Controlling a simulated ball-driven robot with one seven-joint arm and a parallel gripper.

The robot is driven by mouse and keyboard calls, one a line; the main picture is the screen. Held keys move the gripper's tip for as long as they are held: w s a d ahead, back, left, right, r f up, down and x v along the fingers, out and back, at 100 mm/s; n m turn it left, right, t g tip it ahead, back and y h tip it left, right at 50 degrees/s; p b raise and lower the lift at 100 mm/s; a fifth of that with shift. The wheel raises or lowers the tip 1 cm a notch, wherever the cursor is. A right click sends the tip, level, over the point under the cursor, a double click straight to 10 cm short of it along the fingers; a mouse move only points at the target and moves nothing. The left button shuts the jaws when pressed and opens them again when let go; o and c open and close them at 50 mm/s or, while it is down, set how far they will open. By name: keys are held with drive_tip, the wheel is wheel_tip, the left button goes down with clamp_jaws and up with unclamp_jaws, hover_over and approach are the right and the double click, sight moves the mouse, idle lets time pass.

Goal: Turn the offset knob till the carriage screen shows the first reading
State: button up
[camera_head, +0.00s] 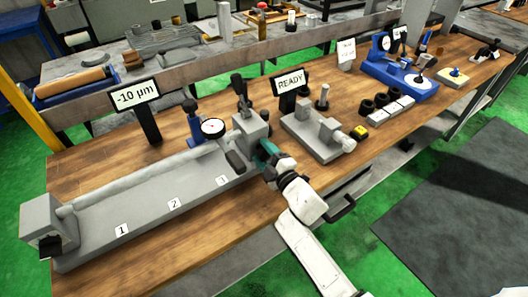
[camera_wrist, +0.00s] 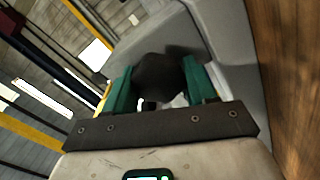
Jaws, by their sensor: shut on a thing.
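A black-framed white screen (camera_head: 134,94) reading "-10 µm" stands on a dark post behind the long grey machine bed (camera_head: 150,207). My gripper (camera_head: 262,152), with green fingers, is at the grey block (camera_head: 250,127) on the right end of that bed. In the wrist view my gripper (camera_wrist: 160,85) is shut on a dark rounded knob (camera_wrist: 158,72), with one finger on each side. In the head view the fingers and wrist hide the knob. I cannot see any mark on it.
A round dial gauge (camera_head: 213,128) on a blue stand and a dark-handled lever (camera_head: 239,88) are close to my gripper. A "READY" screen (camera_head: 290,81) and a grey fixture (camera_head: 318,133) stand to the right. The front left wooden bench top is clear.

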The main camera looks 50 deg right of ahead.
drive_tip(key=shift+m, duration=0.6)
drive_tip(key=o, duration=1)
drive_tip(key=shift+s, duration=0.1)
drive_tip(key=b+v, duration=0.2)
drive_tip(key=v, duration=0.8)
drive_tip(key=shift+s+a, duration=0.1)
drive_tip(key=shift+s, duration=0.2)
